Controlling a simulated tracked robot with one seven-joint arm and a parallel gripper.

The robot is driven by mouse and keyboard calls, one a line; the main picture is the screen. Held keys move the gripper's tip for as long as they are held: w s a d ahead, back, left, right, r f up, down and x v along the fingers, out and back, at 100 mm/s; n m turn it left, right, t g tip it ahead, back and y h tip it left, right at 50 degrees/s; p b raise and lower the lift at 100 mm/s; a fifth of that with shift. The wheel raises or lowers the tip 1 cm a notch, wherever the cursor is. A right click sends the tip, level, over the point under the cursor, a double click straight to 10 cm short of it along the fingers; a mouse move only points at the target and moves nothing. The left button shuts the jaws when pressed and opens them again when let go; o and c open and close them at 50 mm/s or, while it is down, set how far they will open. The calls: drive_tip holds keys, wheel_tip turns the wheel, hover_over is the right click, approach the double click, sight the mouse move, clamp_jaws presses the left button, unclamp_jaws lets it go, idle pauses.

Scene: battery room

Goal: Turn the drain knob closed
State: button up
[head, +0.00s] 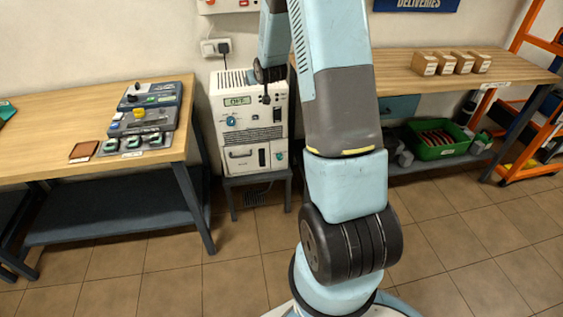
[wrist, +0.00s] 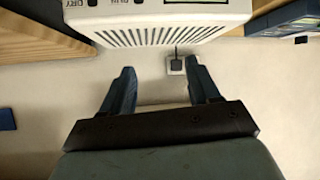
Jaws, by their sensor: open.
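A white boxy unit (head: 252,110) stands on a low dark stand against the wall in the head view. Its front has a small display reading OFF, a round blue knob (head: 231,121) at left and a small teal-ringed knob (head: 279,156) at lower right. I cannot tell which one is the drain knob. My gripper (head: 266,98) hangs by the upper front of the unit, above both knobs. In the wrist view my gripper (wrist: 159,78) is open and empty, its fingers apart; the unit's grille (wrist: 175,35) and part of a DRY label show beyond them.
A wooden bench (head: 50,122) with dark device panels (head: 150,115) stands left of the unit. Another bench (head: 425,68) with small cardboard boxes (head: 452,63) stands at right, a green crate (head: 436,150) below it. A wall socket (head: 216,47) is behind the unit. The tiled floor in front is clear.

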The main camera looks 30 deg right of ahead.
drive_tip(key=w+d+f+t, duration=0.1)
drive_tip(key=w+d+f, duration=0.1)
drive_tip(key=f, duration=0.5)
drive_tip(key=w+d+f+t, duration=0.1)
drive_tip(key=d+f, duration=0.1)
drive_tip(key=f, duration=0.5)
drive_tip(key=m+t+h, duration=0.3)
drive_tip(key=t, duration=0.1)
approach(280, 158)
drive_tip(key=x, duration=0.8)
drive_tip(key=shift+w+d, duration=0.1)
drive_tip(key=shift+w, duration=0.2)
drive_tip(key=c, duration=1)
drive_tip(key=shift+c, duration=0.2)
